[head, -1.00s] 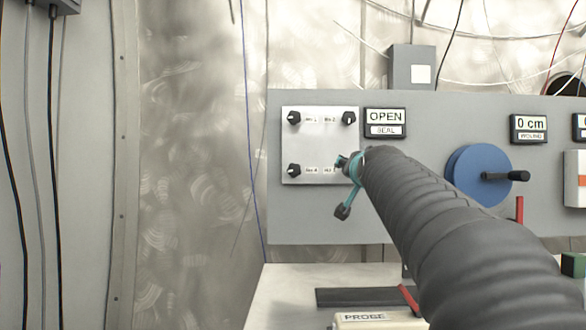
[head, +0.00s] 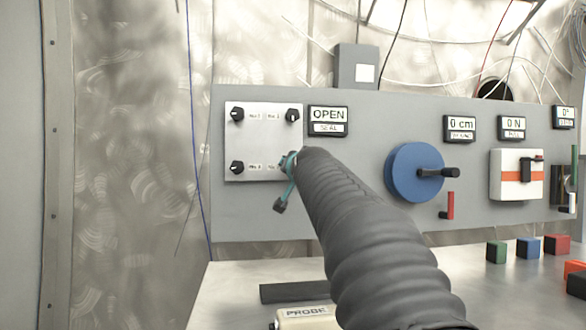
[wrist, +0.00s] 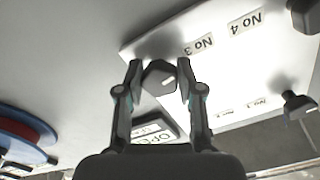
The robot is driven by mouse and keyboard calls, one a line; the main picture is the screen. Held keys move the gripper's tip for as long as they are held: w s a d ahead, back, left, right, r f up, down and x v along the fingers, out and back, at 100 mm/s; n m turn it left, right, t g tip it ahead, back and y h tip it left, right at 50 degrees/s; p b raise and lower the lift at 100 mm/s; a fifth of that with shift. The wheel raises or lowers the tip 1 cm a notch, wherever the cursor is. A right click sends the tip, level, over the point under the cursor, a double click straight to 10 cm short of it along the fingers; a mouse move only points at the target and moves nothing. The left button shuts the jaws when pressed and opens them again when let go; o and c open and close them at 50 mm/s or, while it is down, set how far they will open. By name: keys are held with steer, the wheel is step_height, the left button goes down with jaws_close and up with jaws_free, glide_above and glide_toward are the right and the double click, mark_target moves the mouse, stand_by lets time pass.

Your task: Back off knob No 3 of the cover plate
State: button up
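The pale cover plate (head: 262,142) is on the grey panel, with dark knobs near its corners. Knobs show at upper left (head: 236,114), upper right (head: 292,115) and lower left (head: 236,167). Knob No 3, at lower right, is hidden behind my gripper (head: 285,161) in the head view. In the wrist view, knob No 3 (wrist: 159,78) sits between the fingertips of my gripper (wrist: 160,75), next to the "No 3" label (wrist: 199,45). Both fingers appear to touch its sides. Its white mark points to the right.
A sign reading "OPEN" (head: 328,114) is right of the plate. A blue wheel (head: 410,172) with a black handle and a red lever (head: 447,206) are further right. Below are a bench (head: 235,290), a PROBE box (head: 305,316) and coloured blocks (head: 528,247).

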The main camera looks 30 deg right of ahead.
steer(key=shift+n, duration=0.4)
steer(key=n+b, duration=0.2)
steer(key=n, duration=0.1)
steer(key=shift+f, duration=0.1)
steer(key=n+b, duration=0.1)
steer(key=n, duration=0.3)
steer(key=n+b, duration=0.1)
steer(key=n, duration=0.4)
steer(key=shift+n+b, duration=0.4)
steer(key=shift+n, duration=1.4)
steer(key=o, duration=1.2)
steer(key=shift+c, duration=0.2)
